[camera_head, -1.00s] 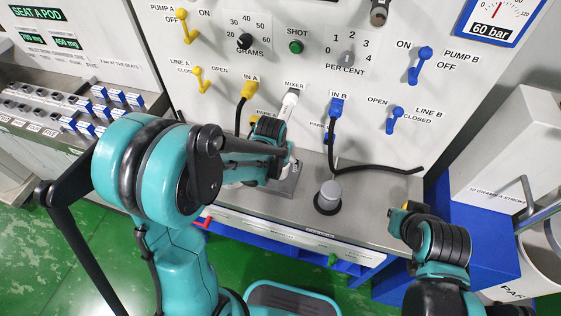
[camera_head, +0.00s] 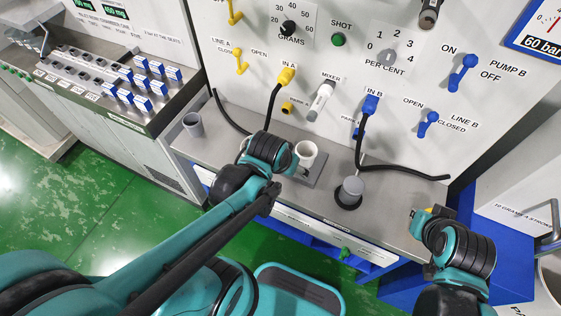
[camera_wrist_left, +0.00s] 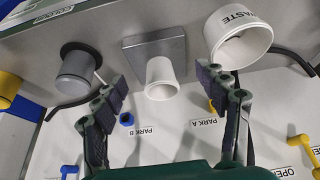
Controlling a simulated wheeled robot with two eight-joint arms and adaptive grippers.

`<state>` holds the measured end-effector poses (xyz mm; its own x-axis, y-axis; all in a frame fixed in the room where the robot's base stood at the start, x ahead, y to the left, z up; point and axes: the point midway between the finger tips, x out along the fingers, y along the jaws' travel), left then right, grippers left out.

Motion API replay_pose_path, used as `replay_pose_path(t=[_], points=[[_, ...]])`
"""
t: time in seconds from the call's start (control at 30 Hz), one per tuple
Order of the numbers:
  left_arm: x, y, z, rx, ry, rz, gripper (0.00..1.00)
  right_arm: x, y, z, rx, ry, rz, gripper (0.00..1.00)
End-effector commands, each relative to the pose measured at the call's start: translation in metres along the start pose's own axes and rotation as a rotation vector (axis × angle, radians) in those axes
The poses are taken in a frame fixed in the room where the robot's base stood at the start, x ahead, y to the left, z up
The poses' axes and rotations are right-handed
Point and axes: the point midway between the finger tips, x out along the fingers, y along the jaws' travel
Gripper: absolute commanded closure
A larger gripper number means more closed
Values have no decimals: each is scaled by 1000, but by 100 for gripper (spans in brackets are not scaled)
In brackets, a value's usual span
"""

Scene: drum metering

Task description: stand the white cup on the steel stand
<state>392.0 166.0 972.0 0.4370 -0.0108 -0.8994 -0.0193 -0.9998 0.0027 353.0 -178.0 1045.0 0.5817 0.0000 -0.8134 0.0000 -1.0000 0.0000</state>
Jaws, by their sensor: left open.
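The white cup (camera_head: 306,154) stands upright on the steel stand (camera_head: 311,176), a flat square plate on the bench below the mixer. In the left wrist view, which is upside down, the cup (camera_wrist_left: 160,78) has its base over the steel stand (camera_wrist_left: 155,47). My left gripper (camera_wrist_left: 158,78) is open, with the cup seen between its spread fingers; I see no finger touching it. In the head view my left wrist is just left of the cup and its fingers are hidden. My right gripper (camera_head: 422,213) is at the bench's right end; its jaws are unclear.
A white waste ring (camera_wrist_left: 238,35) is close to one left finger. A grey knob-like piece in a black collar (camera_head: 350,190) stands right of the stand. The white mixer nozzle (camera_head: 321,100) and black hoses are behind. A grey cup (camera_head: 193,124) is at the bench's left.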

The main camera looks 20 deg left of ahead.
Motion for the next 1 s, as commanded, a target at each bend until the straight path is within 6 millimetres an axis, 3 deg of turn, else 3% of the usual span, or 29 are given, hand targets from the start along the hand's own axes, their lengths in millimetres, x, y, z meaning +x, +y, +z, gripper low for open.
replay_pose_path(t=[0.1, 0.33, 0.5, 1.0], points=[[-35, -5, 0, -8, 64, -4, 27, 0, 0, 0, 0, 0, 0, 100], [-74, -10, 3, -14, 150, -11, 27, 0, 0, 0, 0, 0, 0, 100], [-83, -11, 4, -15, 169, -13, 27, 0, 0, 0, 0, 0, 0, 100], [-81, -11, 4, -15, 169, -12, 27, 2, 0, 1, 0, 0, 0, 100]])
